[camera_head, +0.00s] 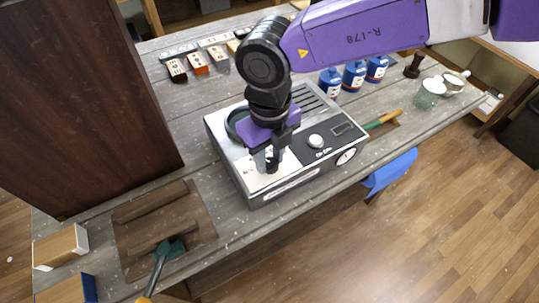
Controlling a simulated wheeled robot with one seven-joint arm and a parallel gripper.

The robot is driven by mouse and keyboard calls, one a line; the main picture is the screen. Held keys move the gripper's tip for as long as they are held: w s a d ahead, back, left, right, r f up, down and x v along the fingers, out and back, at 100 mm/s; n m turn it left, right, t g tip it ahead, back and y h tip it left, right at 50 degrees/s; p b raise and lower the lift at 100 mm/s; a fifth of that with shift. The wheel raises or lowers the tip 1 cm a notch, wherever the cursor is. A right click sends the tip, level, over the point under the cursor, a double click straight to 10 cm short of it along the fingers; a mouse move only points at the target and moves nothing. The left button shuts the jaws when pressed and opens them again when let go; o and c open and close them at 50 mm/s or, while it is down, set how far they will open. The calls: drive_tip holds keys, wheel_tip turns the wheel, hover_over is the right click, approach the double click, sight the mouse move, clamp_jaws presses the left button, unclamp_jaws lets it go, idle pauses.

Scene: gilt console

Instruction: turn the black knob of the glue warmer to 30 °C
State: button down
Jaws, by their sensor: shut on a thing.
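The glue warmer (257,195) is a grey box with a pale and black top, standing on the worktable. My gripper (270,163) points down at the pale left part of its front panel. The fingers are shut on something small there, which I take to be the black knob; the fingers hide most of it. Its pointer and the temperature marks are too small or covered to read. A white knob (315,141), a small dark display (342,129) and a round white dial (346,157) sit to the right of my gripper.
Several blue bottles (353,77) stand behind the warmer. A green-headed tool (171,248) lies on a brown board (204,228) at the front left. A tall dark wooden panel (85,100) stands at the left. Cups (433,86) stand at the far right.

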sight(269, 163)
idle(0.3)
drive_tip(key=n+b, duration=0.3)
drive_tip(key=n, duration=0.1)
drive_tip(key=shift+f+n, duration=0.15)
drive_tip(key=shift+n, duration=0.25)
drive_tip(key=shift+n+b, duration=0.85)
drive_tip(key=shift+n, duration=1.05)
drive_tip(key=shift+r+n, duration=0.2)
drive_tip(key=shift+n, duration=0.1)
drive_tip(key=c, duration=1)
unclamp_jaws()
drive_tip(key=shift+s, duration=0.1)
drive_tip(key=shift+c, duration=0.2)
drive_tip(key=shift+r+b, duration=0.6)
drive_tip(key=shift+r, duration=3.25)
